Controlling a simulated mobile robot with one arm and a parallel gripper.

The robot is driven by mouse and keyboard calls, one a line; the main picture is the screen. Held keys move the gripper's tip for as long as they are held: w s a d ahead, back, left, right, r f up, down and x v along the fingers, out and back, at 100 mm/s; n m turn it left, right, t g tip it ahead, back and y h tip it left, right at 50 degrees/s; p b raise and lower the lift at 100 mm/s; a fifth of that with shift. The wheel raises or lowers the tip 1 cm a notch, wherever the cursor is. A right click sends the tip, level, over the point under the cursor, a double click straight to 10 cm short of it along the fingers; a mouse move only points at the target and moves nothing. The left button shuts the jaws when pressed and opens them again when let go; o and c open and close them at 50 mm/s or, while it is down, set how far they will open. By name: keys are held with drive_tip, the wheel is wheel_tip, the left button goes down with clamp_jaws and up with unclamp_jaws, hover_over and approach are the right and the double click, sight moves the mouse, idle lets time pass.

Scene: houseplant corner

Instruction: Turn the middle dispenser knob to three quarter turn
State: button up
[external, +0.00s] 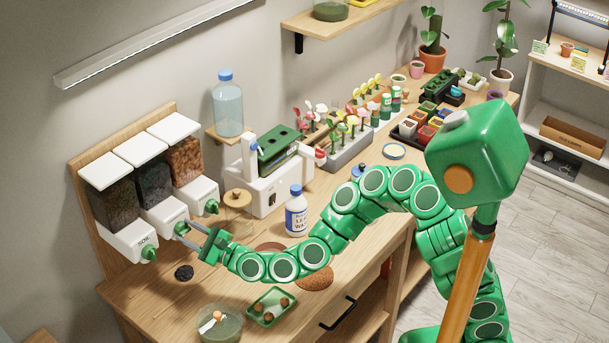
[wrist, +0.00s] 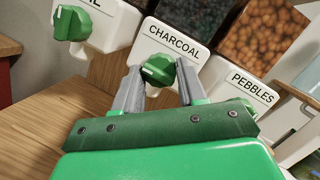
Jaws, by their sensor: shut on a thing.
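The middle dispenser (wrist: 172,40) is a white box labelled CHARCOAL, between one ending in "IL" and one labelled PEBBLES. Its green knob (wrist: 159,70) sits between the two grey fingers of my gripper (wrist: 156,75) in the wrist view. The gripper is shut on this knob. A small pale mark shows on the left part of the knob; its exact angle is hard to read. In the external view my gripper (external: 184,232) reaches the front of the middle dispenser (external: 163,214), and its fingers largely hide the knob.
The soil dispenser's knob (external: 149,254) is on the left and the pebbles knob (external: 211,206) on the right, both close to my gripper. A dark pile (external: 184,272) lies on the bench below. A lidded jar (external: 237,207) and a white bottle (external: 296,214) stand to the right.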

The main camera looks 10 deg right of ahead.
drive_tip(key=shift+f+m, duration=0.1)
drive_tip(key=shift+m, duration=0.5)
drive_tip(key=o, duration=1.1)
drive_tip(key=shift+c, duration=0.2)
drive_tip(key=v, duration=0.7)
drive_tip(key=shift+s+d, duration=0.2)
drive_tip(key=shift+d, duration=0.1)
drive_tip(key=shift+f, duration=0.15)
